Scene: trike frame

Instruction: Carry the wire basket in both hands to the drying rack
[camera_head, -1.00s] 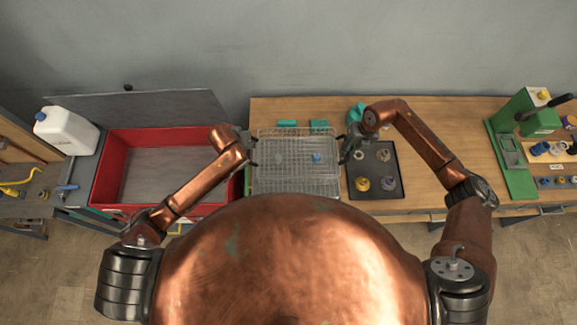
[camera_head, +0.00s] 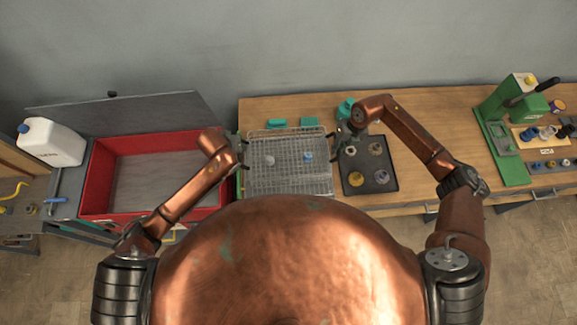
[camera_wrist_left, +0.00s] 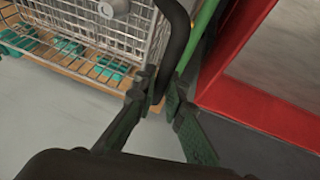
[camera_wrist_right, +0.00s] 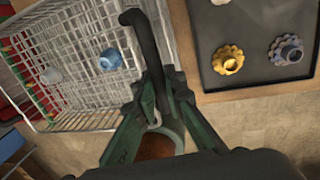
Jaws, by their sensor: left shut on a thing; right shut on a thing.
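The wire basket (camera_head: 288,180) hangs level between my two grippers in the head view, over the left end of the wooden bench. A pale grey part (camera_head: 269,160) and a blue part (camera_head: 308,157) lie in it. My left gripper (camera_head: 240,158) is shut on the basket's left handle, a dark bar (camera_wrist_left: 178,40) in the left wrist view. My right gripper (camera_head: 343,135) is shut on the right handle, also a dark bar (camera_wrist_right: 145,40) in the right wrist view. I cannot make out a drying rack for certain.
The red-walled tub (camera_head: 98,180) with a raised lid stands close left of the basket. A dark tray (camera_head: 381,184) with several fittings lies close right. Teal blocks (camera_head: 277,123) sit behind the basket. A green press (camera_head: 500,125) stands far right.

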